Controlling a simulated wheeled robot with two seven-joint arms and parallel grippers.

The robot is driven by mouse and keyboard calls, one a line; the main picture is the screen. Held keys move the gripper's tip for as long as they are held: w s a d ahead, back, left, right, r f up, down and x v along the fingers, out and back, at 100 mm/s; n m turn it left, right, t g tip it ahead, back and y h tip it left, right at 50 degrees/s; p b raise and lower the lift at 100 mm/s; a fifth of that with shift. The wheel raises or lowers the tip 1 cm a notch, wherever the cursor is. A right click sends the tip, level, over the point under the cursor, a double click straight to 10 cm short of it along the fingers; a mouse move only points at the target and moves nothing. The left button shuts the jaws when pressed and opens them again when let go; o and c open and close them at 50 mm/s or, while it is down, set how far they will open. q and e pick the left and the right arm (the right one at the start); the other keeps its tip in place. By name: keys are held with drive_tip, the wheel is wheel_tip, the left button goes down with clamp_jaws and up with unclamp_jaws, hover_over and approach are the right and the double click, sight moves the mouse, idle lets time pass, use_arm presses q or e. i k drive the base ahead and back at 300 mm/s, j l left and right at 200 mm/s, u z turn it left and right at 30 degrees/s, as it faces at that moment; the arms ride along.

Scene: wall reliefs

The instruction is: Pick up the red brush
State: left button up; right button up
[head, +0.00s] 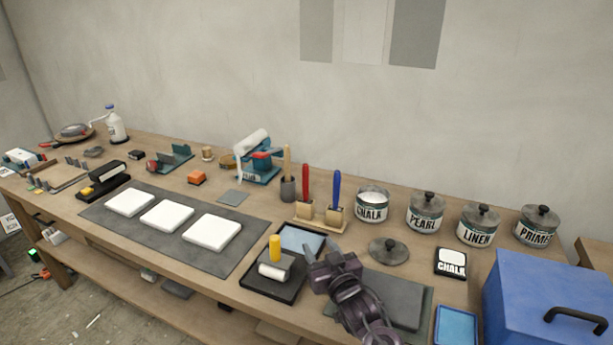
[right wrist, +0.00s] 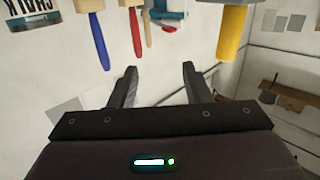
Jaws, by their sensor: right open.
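The red brush (head: 305,180) stands upright, handle up, in a small wooden holder (head: 304,211) on the bench. A blue-handled brush (head: 336,188) stands just right of it. In the right wrist view, which looks inverted, the red brush (right wrist: 136,32) hangs from the top, beyond the fingers, with the blue brush (right wrist: 99,42) to its left. My right gripper (head: 318,252) is in front of the brushes, nearer the bench's front edge. It also shows in the right wrist view (right wrist: 159,72), open with nothing between its fingers. My left gripper is out of view.
A yellow-handled roller (head: 275,248) stands left of my right gripper. A grey cup (head: 288,190) holding a wooden-handled tool is left of the red brush. Labelled tins, including a chalk tin (head: 371,204), line the right. A blue box (head: 545,300) fills the right corner.

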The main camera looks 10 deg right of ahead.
sight(305, 167)
drive_tip(key=i+l, duration=0.1)
drive_tip(key=i, duration=0.85)
